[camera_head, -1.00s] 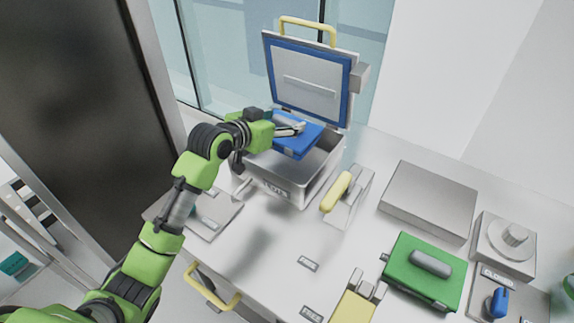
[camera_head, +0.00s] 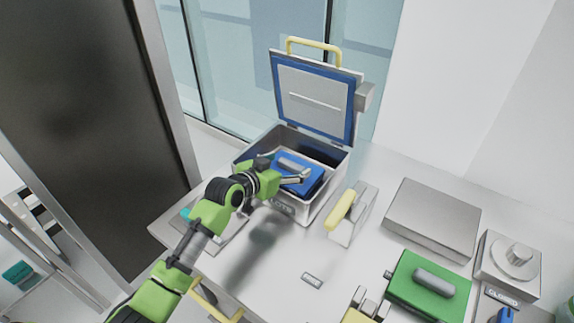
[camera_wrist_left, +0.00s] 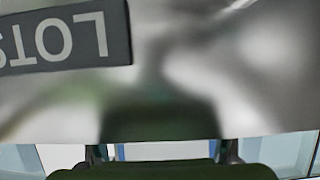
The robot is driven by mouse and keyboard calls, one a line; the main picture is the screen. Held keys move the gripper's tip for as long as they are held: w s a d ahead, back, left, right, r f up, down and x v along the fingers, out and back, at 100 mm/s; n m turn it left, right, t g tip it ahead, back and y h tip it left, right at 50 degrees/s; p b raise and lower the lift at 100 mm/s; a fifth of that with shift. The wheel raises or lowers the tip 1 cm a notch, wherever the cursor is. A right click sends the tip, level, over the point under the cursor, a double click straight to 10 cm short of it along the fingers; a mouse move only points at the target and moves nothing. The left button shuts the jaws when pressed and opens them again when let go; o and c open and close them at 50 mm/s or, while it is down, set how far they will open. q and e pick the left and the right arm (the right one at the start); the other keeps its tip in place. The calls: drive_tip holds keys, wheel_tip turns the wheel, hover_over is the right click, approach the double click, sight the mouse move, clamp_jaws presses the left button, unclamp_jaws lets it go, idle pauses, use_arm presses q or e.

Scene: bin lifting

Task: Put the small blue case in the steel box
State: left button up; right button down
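The small blue case (camera_head: 313,185) with a grey handle (camera_head: 292,164) sits within the opening of the steel box (camera_head: 318,209), slightly askew. Whether it rests on the box floor is hidden. The box lid (camera_head: 313,97), with a blue seal and yellow handle, stands up open at the back. My left gripper (camera_head: 290,176) is at the case's front edge, over the box's front rim. Its fingers look spread, with the case handle clear behind them. In the left wrist view the box's labelled front wall (camera_wrist_left: 200,60) fills the picture. My right gripper is not clearly seen.
A yellow-handled block (camera_head: 345,217) stands just right of the box. A grey flat box (camera_head: 432,218), a green case (camera_head: 430,287) and a knob unit (camera_head: 512,260) stand farther right. The front middle of the white counter (camera_head: 280,255) is mostly clear.

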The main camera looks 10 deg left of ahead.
idle(0.3)
use_arm(q)
drive_tip(key=shift+s+a+r, duration=0.1)
drive_tip(key=shift+s, duration=0.1)
drive_tip(key=b+v, duration=0.1)
drive_tip(key=v, duration=1)
drive_tip(key=shift+s+r, duration=0.15)
drive_tip(key=shift+s, duration=0.05)
drive_tip(key=shift+a, duration=0.1)
